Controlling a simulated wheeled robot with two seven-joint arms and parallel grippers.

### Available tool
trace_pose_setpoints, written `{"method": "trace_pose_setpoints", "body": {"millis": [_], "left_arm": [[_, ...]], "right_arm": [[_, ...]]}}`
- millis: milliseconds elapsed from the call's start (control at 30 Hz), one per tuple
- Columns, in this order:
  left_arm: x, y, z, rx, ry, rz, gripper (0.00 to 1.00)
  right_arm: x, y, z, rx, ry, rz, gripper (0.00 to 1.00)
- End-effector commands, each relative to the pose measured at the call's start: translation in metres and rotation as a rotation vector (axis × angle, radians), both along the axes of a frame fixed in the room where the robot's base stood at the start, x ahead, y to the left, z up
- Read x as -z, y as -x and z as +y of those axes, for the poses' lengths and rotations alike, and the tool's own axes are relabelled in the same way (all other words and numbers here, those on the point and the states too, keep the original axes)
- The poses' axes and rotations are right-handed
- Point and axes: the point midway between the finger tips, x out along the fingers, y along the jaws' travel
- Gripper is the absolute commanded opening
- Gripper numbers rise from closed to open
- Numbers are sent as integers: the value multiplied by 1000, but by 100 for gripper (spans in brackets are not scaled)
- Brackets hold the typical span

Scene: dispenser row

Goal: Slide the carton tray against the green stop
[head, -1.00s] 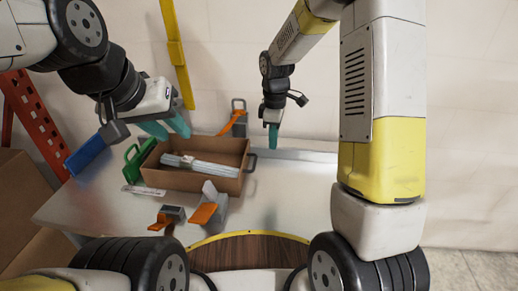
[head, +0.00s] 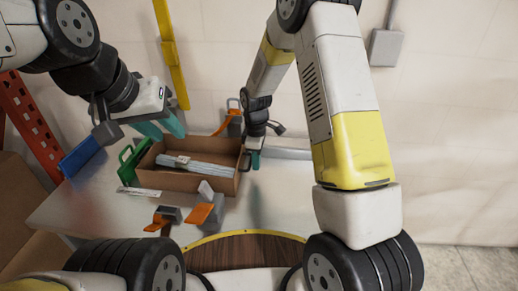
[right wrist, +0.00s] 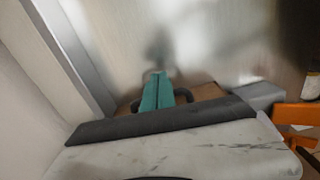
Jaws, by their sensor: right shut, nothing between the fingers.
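The carton tray (head: 205,186) is an open brown box on the table, with long pale wrapped pieces (head: 195,166) inside. The green stop (head: 131,162) stands at its left end; whether they touch I cannot tell. My left gripper (head: 162,129) has its two teal fingers apart, above and behind the tray's left end, holding nothing. My right gripper (head: 255,160) is shut and empty, pointing down at the tray's right end. In the right wrist view, its closed teal fingers (right wrist: 157,90) overlap a dark handle (right wrist: 185,95) at the brown tray end (right wrist: 207,91); contact is unclear.
Grey and orange blocks (head: 205,212) stand in front of the tray. Another orange and grey piece (head: 229,120) stands behind it. A blue bin (head: 80,157) is at the table's left edge, and a grey rail (head: 287,147) runs behind. The table right of the tray is clear.

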Motion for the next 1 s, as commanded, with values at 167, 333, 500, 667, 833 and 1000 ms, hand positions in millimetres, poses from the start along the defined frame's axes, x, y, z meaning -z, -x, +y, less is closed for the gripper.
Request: {"method": "trace_pose_setpoints", "body": {"millis": [167, 333, 500, 667, 833, 1000], "left_arm": [[0, 0, 0, 0, 0, 0, 33], [0, 0, 0, 0, 0, 0, 33], [0, 0, 0, 0, 0, 0, 33], [0, 0, 0, 0, 0, 0, 33], [0, 0, 0, 0, 0, 0, 33], [0, 0, 0, 0, 0, 0, 33]], "right_arm": [[0, 0, 1, 1, 0, 0, 0], [0, -1, 2, 0, 0, 0, 0], [0, -5, 17, -1, -1, -1, 0], [0, -5, 18, 0, -2, -1, 0], [-1, -5, 18, 0, -2, -1, 0], [0, -5, 15, 1, -1, -1, 0]]}}
